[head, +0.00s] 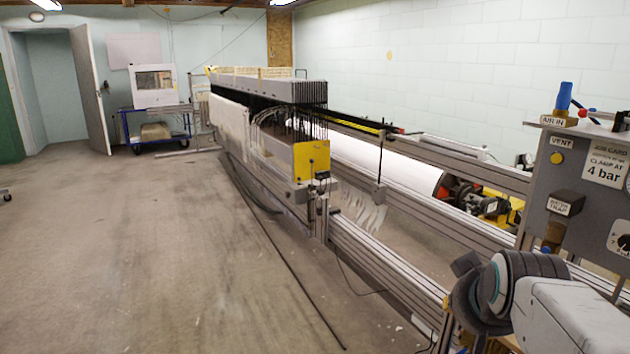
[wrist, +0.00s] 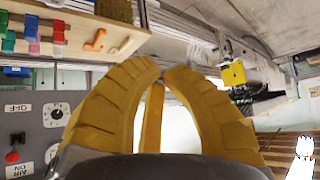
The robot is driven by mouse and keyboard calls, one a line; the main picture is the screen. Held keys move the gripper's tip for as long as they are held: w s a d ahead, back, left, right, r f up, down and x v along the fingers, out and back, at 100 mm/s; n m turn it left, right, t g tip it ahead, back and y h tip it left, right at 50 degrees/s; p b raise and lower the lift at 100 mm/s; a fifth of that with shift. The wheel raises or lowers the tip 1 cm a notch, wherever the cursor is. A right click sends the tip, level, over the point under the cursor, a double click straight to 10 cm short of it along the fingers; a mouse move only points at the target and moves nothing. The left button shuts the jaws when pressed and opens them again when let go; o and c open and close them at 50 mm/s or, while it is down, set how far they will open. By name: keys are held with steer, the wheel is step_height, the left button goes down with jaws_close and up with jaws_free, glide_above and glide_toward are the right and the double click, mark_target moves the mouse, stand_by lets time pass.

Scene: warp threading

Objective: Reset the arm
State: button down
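My arm shows at the lower right edge of the head view as a white and dark grey link, close in front of a grey air panel (head: 590,180). My gripper's fingertips cannot be made out there. In the wrist view my gripper (wrist: 163,70) has curved, ribbed yellow fingers whose tips come together, with nothing held between them. A narrow yellow piece shows between the fingers, lower down. The panel also shows at the left of the wrist view (wrist: 92,118), with a dial and a red knob.
A long warp machine with metal rails (head: 400,270) runs back from the lower right, with a yellow end plate (head: 311,160). A wooden board with coloured fittings (wrist: 75,32) is near the gripper. A blue cart (head: 157,138) stands far back.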

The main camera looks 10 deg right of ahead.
steer(key=s+a+r+n+g+y+p, duration=0.2)
steer(key=s+a+n+g+y+p, duration=0.1)
steer(key=s+a+p, duration=0.8)
steer(key=s+a+n+g, duration=0.1)
steer(key=s+a, duration=0.2)
steer(key=shift+r+p, duration=0.3)
